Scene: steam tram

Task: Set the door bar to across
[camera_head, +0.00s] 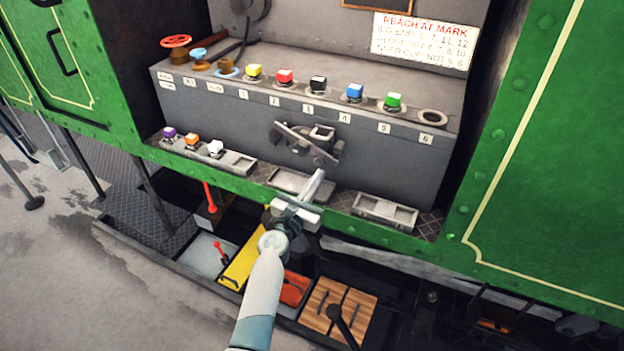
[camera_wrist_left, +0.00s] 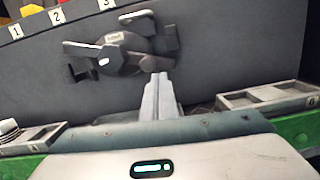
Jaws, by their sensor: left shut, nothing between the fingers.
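The door bar (camera_head: 305,142) is a grey bar on a dark hub, mounted on the front face of the grey bench. In the head view it slopes down to the right. In the wrist view (camera_wrist_left: 88,51) its left arm reaches out from the hub, with brackets above and to the right. My left gripper (camera_head: 318,180) is shut and empty, just below the bar's right end in the head view. In the wrist view its closed fingers (camera_wrist_left: 158,90) point up at the hub's lower right; I cannot tell whether they touch. My right gripper is not in view.
Several coloured cubes stand on the bench top above numbers, including a black one (camera_head: 318,84). Trays line the green ledge; the left one (camera_head: 235,162) holds small cubes. A red valve wheel (camera_head: 175,41) is at the left. Green walls (camera_head: 545,160) flank the bench.

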